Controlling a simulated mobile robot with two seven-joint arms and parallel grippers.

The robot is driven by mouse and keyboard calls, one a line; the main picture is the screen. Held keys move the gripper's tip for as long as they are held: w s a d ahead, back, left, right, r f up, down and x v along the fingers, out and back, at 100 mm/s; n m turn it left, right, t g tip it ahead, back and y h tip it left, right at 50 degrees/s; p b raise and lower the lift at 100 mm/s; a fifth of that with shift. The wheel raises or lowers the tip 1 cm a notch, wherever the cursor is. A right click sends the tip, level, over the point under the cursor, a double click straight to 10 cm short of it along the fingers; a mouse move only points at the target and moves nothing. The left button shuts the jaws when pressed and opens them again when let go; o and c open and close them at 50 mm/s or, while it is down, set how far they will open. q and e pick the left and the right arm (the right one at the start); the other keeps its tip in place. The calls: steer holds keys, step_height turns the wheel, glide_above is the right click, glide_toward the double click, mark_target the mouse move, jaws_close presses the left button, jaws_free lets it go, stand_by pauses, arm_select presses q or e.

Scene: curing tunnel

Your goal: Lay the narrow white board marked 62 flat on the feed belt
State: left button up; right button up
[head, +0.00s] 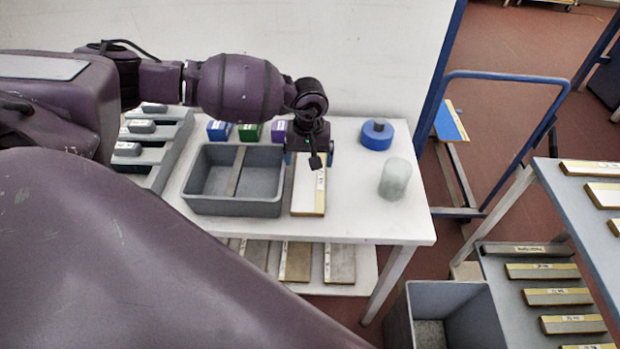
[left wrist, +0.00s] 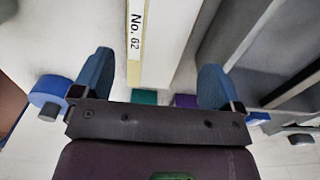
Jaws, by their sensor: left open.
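The narrow white board marked 62 (head: 308,196) lies on the white table, just right of a grey two-part bin. It has a tan edge along one side, and its "No. 62" label shows in the left wrist view, where the board (left wrist: 168,42) runs between the fingers. My left gripper (head: 310,158) is over the board's far end, pointing down. In the left wrist view its two blue fingers (left wrist: 157,78) stand wide apart, one on each side of the board, with gaps. I cannot make out a feed belt. My right gripper is not in view.
The grey bin (head: 233,208) stands close left of the board. Blue, green and purple boxes (head: 249,132) are behind it. A blue tape roll (head: 377,135) and a pale cylinder (head: 394,179) stand right. Other boards lie on a rack (head: 510,262) at far right.

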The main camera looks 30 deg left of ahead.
mark_target(310, 177)
arm_select(q)
steer(key=shift+w+f+p, duration=0.1)
steer(key=shift+f+p, duration=0.35)
steer(key=shift+f, duration=2.9)
steer(key=shift+c, duration=0.4)
steer(key=c, duration=0.6)
steer(key=shift+r+m+b, duration=0.6)
steer(key=shift+r+b, duration=0.1)
steer(key=shift+r, duration=9.35)
steer(key=s+d+f+m, duration=0.1)
steer(key=d, duration=0.3)
steer(key=s+d+f+m, duration=0.1)
steer(key=d+f+m, duration=0.1)
steer(key=d, duration=0.2)
steer(key=s+d+f+m, duration=0.1)
steer(key=s+d+m, duration=0.1)
steer(key=d, duration=0.1)
steer(key=shift+d+f, duration=0.3)
steer(key=shift+d, duration=0.1)
